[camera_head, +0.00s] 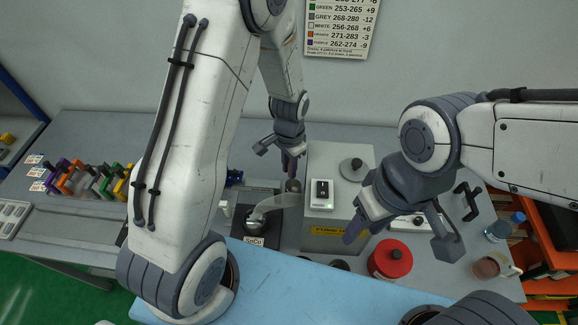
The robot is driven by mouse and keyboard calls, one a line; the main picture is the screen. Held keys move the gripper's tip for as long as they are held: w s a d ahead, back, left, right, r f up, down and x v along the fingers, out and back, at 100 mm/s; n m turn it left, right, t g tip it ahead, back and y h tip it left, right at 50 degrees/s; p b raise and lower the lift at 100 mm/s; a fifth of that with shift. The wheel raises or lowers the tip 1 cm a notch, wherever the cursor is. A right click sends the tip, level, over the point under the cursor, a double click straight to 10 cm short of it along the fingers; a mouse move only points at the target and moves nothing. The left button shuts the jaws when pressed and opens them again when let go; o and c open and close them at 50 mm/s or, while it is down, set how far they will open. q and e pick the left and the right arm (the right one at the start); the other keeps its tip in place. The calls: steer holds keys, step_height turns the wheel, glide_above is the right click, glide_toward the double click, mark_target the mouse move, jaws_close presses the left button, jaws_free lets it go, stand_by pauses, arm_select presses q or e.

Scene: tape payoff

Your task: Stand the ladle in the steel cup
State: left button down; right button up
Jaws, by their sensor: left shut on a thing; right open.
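My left gripper (291,172) is shut, pointing down over the back of the work area beside the grey box. The bowl is above or at a dark tray; contact cannot be told. I cannot clearly make out the steel cup; a small grey piece at my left arm's edge is too hidden to name. My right gripper (365,222) is open and empty, in front of the grey box, above the red can.
The grey box (335,160) bears a black-and-white device (321,194). A red can (390,260) stands in front, a glass mug (490,266) at right near orange shelving (548,262). Coloured clips (85,178) stand at left. My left arm hides much of the table.

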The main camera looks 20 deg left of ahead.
arm_select(q)
steer(key=c, duration=0.7)
jaws_free()
steer(key=shift+r, duration=0.1)
step_height(320, 180, up, 10)
steer(key=shift+r+b, duration=0.2)
steer(key=shift+b, duration=1)
